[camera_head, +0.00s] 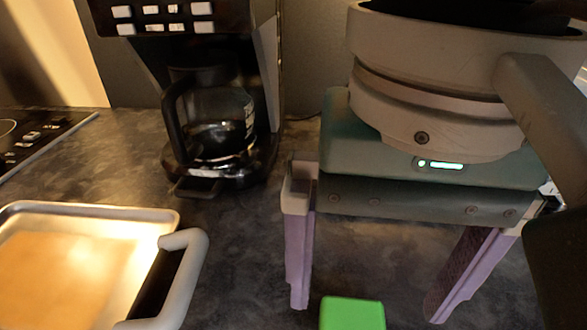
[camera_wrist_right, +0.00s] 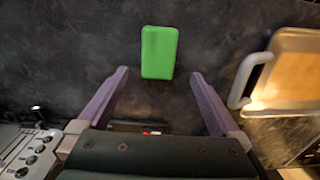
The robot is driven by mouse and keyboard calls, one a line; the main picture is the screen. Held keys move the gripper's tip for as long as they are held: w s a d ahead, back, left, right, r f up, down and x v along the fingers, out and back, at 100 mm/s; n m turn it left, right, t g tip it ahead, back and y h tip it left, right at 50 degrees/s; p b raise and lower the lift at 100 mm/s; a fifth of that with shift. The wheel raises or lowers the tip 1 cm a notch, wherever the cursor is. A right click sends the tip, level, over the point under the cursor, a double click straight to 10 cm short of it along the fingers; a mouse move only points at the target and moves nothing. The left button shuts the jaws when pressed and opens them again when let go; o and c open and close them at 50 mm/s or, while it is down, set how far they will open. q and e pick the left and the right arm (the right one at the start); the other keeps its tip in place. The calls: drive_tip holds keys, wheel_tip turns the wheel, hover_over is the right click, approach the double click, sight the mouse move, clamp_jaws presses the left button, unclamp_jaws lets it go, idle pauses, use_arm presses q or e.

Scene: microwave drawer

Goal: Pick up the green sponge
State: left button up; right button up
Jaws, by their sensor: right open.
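The green sponge (camera_head: 352,313) lies on the dark countertop at the bottom edge of the head view, partly cut off. In the right wrist view the whole sponge (camera_wrist_right: 159,52) shows as a bright green rounded block. My right gripper (camera_head: 366,309) is open, its two purple fingers spread wide and pointing down. In the wrist view the sponge lies just beyond the fingertips (camera_wrist_right: 160,72), roughly centred between them. Nothing is between the fingers. My left gripper is in neither view.
A black coffee maker with a glass pot (camera_head: 222,120) stands at the back. A metal tray with a thick handle (camera_head: 185,275) sits at the lower left; it also shows in the wrist view (camera_wrist_right: 257,75). A cooktop (camera_head: 40,135) is at the far left. Dark counter surrounds the sponge.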

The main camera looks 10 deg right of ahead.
drive_tip(key=b, duration=0.2)
hover_over(365, 326)
drive_tip(key=s+a, duration=0.2)
drive_tip(key=f, duration=0.4)
drive_tip(key=shift+d+f, duration=0.25)
drive_tip(key=shift+f, duration=0.15)
drive_tip(key=f+b, duration=0.1)
drive_tip(key=f, duration=0.2)
drive_tip(key=f+b, duration=0.1)
drive_tip(key=f, duration=0.1)
drive_tip(key=shift+w+f+b, duration=0.15)
drive_tip(key=shift+w+b, duration=0.1)
drive_tip(key=shift+b, duration=0.1)
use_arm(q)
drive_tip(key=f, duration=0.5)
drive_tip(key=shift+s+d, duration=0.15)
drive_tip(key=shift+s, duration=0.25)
